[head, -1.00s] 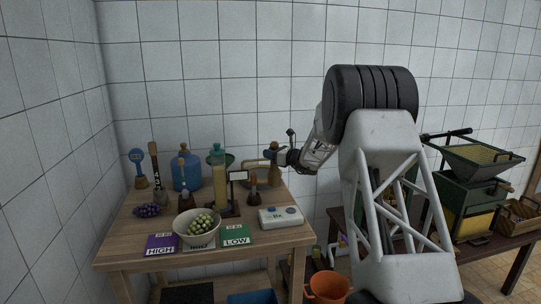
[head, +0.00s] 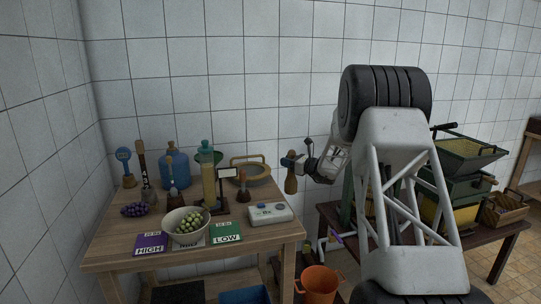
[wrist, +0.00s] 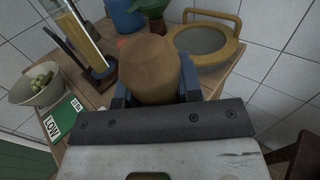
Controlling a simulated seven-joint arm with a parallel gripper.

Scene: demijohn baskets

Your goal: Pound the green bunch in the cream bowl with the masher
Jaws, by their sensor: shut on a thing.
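My gripper (head: 293,163) is shut on the wooden masher (head: 290,183), which hangs upright to the right of the table's back right part, in front of the tiled wall. In the wrist view the masher's rounded brown body (wrist: 147,70) sits between the blue fingers; its lower part is hidden. The cream bowl (head: 169,226) stands near the table's front edge, to the left of my gripper and apart from it. The green bunch (head: 188,223) lies in the bowl. The bowl (wrist: 30,98) and green bunch (wrist: 42,79) also show at the left of the wrist view.
A tall cylinder (head: 208,186), a blue demijohn (head: 174,169) and a round wooden-rimmed basin (head: 262,168) stand behind the bowl. A purple bunch (head: 134,210), HIGH card (head: 150,243), LOW card (head: 226,232) and white device (head: 270,213) lie around it. An orange bucket (head: 318,283) is below right.

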